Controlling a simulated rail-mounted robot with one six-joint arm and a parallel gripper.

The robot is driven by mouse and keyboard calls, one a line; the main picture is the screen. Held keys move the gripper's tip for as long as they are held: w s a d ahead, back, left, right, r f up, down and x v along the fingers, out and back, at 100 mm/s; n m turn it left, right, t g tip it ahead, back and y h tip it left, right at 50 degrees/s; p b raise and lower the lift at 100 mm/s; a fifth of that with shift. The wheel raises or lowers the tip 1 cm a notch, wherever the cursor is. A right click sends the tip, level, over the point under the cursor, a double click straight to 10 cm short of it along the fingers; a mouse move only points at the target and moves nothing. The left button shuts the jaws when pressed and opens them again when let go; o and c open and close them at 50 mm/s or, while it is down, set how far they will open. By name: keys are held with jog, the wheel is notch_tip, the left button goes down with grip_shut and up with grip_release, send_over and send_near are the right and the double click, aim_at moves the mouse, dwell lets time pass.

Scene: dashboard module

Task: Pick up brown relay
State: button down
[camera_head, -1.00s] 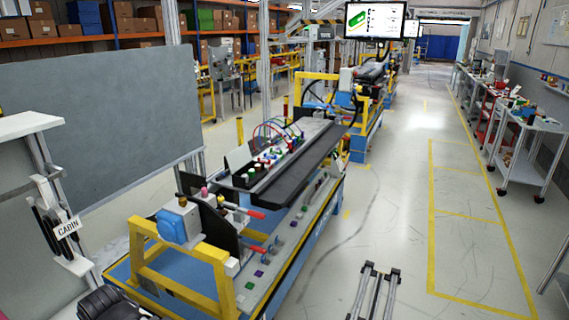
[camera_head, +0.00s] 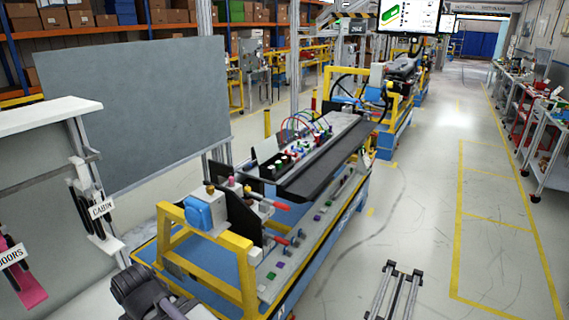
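A dashboard module (camera_head: 325,168) lies on a long blue and yellow workstation in the camera_head view. Several small red, green, white and dark parts (camera_head: 289,158) stand on its upper face, with thin looped cables behind them. Several small coloured pieces, some purple and green, sit on the grey ledge (camera_head: 310,232) along the station's near side. I cannot pick out a brown relay among these small parts. A brownish cap (camera_head: 210,188) tops the blue-faced fixture at the near end, but I cannot tell what it is.
Yellow frame bars (camera_head: 214,240) guard the station's near end. A grey board (camera_head: 135,125) and a white stand with a CABIN sign (camera_head: 102,208) and a DOORS sign (camera_head: 12,257) are at left. Parallel metal rails (camera_head: 397,290) lie on the floor. The right aisle is clear.

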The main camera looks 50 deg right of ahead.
dwell(0.3)
jog(key=c, duration=0.8)
grip_release()
